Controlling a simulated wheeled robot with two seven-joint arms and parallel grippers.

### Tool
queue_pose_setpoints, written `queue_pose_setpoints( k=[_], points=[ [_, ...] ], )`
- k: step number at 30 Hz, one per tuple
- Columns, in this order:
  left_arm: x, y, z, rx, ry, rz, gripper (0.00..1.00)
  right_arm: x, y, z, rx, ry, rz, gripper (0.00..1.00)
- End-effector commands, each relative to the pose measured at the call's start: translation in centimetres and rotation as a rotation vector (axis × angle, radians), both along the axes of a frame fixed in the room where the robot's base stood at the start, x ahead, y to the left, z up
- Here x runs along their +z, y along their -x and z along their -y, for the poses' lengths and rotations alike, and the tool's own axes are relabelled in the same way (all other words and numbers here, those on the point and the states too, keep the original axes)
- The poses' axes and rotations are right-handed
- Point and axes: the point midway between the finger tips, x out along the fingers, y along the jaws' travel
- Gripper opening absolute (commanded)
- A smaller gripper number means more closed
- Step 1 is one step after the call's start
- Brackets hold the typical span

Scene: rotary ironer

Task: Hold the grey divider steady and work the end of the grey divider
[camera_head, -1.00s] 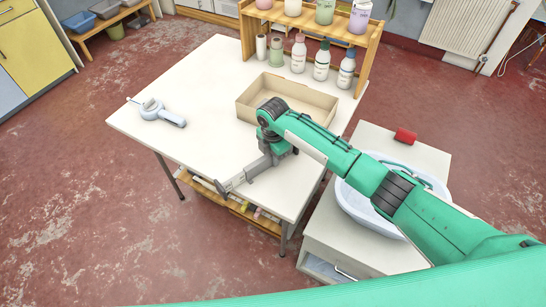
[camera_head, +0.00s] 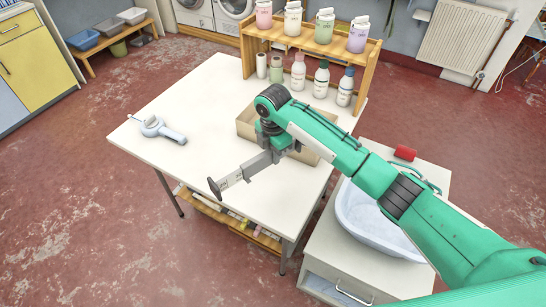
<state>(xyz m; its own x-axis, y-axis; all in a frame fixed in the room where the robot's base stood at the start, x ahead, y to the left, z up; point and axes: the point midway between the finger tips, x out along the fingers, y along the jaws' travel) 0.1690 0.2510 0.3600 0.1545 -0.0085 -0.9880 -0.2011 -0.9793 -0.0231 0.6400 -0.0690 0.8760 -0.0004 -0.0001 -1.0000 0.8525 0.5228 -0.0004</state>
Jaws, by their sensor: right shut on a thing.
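My right gripper (camera_head: 274,153) reaches in from the right on a green arm, above the front part of the white table. It is shut on the grey divider (camera_head: 250,167), a long flat grey bar. The divider slants down and left from the jaws. Its far end has a pale section and a dark end piece (camera_head: 214,188), near the table's front edge in the picture. It appears to be held above the tabletop. The jaws are partly hidden by the wrist. My left gripper is out of view.
A grey-white handled tool (camera_head: 160,129) lies on the table's left (camera_head: 190,100). Bottles and a wooden shelf (camera_head: 310,42) stand at the back. A white basin (camera_head: 368,222) and red object (camera_head: 405,153) are at right.

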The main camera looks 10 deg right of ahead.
Motion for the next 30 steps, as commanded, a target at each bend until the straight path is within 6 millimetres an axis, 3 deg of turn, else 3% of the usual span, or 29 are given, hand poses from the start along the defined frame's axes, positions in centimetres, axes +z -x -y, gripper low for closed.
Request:
queue_pose_setpoints(
  k=[5,15,30],
  points=[
    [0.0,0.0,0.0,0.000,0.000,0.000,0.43,-0.2,0.0,0.0,0.000,0.000,0.000,0.00],
    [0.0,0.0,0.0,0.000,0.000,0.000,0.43,-6.7,0.0,0.0,-0.001,0.001,-0.001,0.00],
    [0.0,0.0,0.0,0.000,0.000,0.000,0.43,-7.4,0.0,0.0,0.001,0.000,0.000,0.00]
  ],
)
